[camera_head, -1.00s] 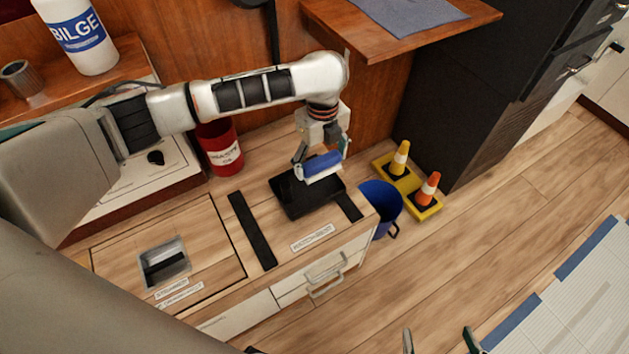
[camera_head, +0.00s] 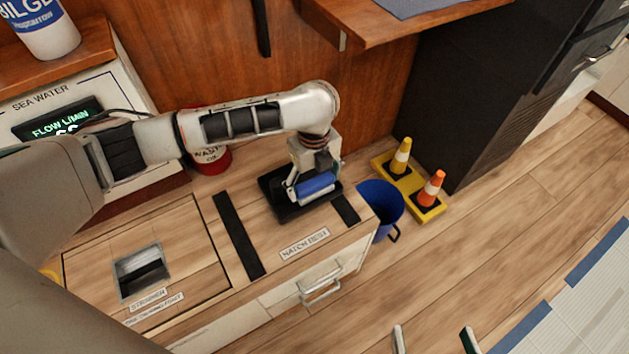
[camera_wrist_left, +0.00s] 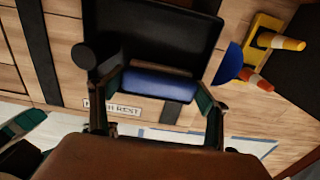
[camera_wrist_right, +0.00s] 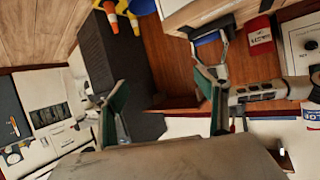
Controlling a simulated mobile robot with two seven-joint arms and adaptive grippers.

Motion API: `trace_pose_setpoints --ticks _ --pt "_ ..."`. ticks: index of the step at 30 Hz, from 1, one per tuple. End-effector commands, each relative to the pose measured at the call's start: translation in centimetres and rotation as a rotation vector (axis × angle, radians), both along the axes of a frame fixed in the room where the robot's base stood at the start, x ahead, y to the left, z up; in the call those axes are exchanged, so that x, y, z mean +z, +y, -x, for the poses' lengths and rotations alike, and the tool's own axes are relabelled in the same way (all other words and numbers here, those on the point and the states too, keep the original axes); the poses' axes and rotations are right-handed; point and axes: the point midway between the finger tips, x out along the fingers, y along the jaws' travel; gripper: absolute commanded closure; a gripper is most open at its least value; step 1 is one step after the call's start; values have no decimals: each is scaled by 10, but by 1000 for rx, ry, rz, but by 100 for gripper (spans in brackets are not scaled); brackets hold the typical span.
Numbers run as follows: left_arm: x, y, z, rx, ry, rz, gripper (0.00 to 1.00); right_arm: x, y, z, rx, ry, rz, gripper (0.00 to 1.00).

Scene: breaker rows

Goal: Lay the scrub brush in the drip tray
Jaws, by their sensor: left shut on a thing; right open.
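The scrub brush (camera_head: 315,186) has a blue top and a pale lower part. My left gripper (camera_head: 312,188) is shut on it, and the brush is over the black drip tray (camera_head: 273,185) on the wooden counter. In the left wrist view the brush (camera_wrist_left: 158,84) sits between the two fingertips, with the tray (camera_wrist_left: 150,35) behind it. I cannot tell whether the brush touches the tray floor. My right gripper (camera_head: 433,338) is open and empty at the bottom edge of the head view, away from the counter; its fingers (camera_wrist_right: 165,98) also show in the right wrist view.
A blue bucket (camera_head: 381,208) stands on the floor beside the counter's right end. A yellow base with two cones (camera_head: 431,189) is to its right. A square recess (camera_head: 141,271) lies at the counter's left.

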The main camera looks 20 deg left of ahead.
Motion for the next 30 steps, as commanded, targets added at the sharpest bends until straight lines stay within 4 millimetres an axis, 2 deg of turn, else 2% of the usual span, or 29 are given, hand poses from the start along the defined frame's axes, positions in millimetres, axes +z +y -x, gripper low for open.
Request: trace_pose_setpoints --ticks 9,10,11,26,30 --pt "-12 2 2 2 8 -5 47 -7 -2 4 2 16 11 27" --pt "-12 2 2 2 8 -5 16 -8 -2 5 2 18 12 27" --pt "-12 2 3 2 8 -5 9 -8 -2 5 1 19 11 27" --pt "-9 1 1 1 5 -2 7 -10 -2 6 3 22 15 27" --pt "-2 1 1 0 3 -1 7 -13 -2 8 3 29 14 27"
